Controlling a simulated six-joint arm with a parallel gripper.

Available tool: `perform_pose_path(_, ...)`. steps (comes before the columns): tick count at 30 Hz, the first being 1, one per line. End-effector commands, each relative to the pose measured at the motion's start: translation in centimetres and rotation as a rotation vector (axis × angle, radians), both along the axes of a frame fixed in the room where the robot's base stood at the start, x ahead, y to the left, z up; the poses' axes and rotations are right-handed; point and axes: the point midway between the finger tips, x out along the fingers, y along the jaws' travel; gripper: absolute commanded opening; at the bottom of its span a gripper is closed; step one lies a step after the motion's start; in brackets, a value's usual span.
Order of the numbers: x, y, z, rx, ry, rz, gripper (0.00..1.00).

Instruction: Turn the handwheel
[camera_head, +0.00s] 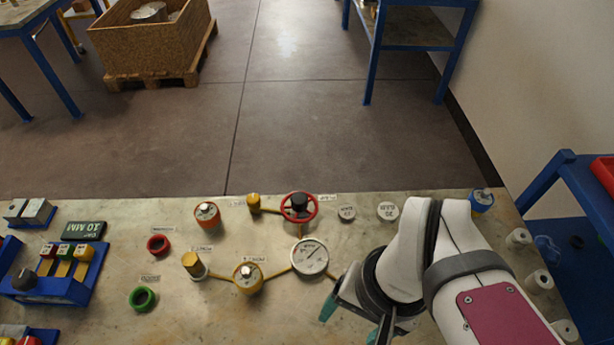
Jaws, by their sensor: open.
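The red handwheel (313,207) with a dark hub lies near the far edge of the bench, at the middle of the head view. My gripper (352,322) is at the lower right of the wheel, near the front of the view. Its teal-tipped fingers are apart and nothing shows between them. The gripper is clear of the wheel, with a round gauge (310,257) lying between them in the picture. My white arm covers part of the bench on the right.
Yellow pipes join the gauge to brass-coloured fittings (247,277). A red-topped vessel (207,214), red ring (158,245) and green ring (142,298) stand left. Two labelled white discs (388,211) lie right of the wheel. A blue switch box (57,276) is far left.

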Motion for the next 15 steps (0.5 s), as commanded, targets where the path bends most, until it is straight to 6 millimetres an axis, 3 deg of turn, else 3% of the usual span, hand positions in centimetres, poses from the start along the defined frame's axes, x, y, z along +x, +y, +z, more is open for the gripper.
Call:
perform_pose_path(11, 0.0, 0.0, 0.0, 0.0, 0.0, 0.0, 0.74)
perform_pose_path(12, 0.0, 0.0, 0.0, 0.0, 0.0, 0.0, 0.78)
perform_pose_path(14, 0.6, 0.0, 0.3, -0.002, -0.003, 0.02, 0.82)
perform_pose_path(15, 1.8, 0.0, 0.9, -0.006, -0.007, 0.065, 0.82)
